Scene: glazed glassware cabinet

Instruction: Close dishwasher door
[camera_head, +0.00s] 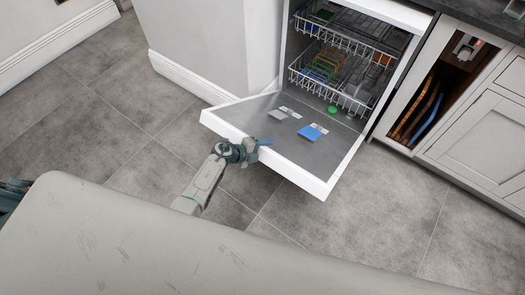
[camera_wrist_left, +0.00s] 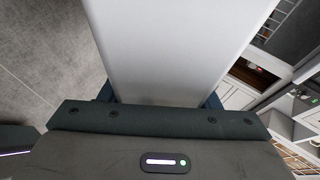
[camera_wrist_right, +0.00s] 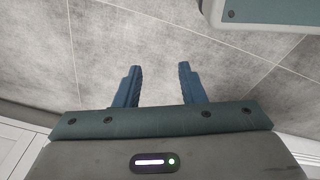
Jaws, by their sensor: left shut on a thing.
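The dishwasher door (camera_head: 300,166) is folded down, its inner face up and its white front edge toward me. My left gripper (camera_head: 258,148) is at that edge, left of its middle, shut on the door. In the left wrist view the white door panel (camera_wrist_left: 175,45) runs between the fingers, whose tips are mostly hidden. My right gripper (camera_wrist_right: 158,70) shows only in the right wrist view; its blue fingers are apart with nothing between them, above the grey floor.
Two wire racks, the lower rack (camera_head: 335,80) holding coloured dishes, sit inside the dishwasher. A blue item (camera_head: 309,131) shows on the door's inner face. A white wall (camera_head: 195,45) stands left; an open cabinet bay with boards (camera_head: 418,108) is right. Floor around the door is clear.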

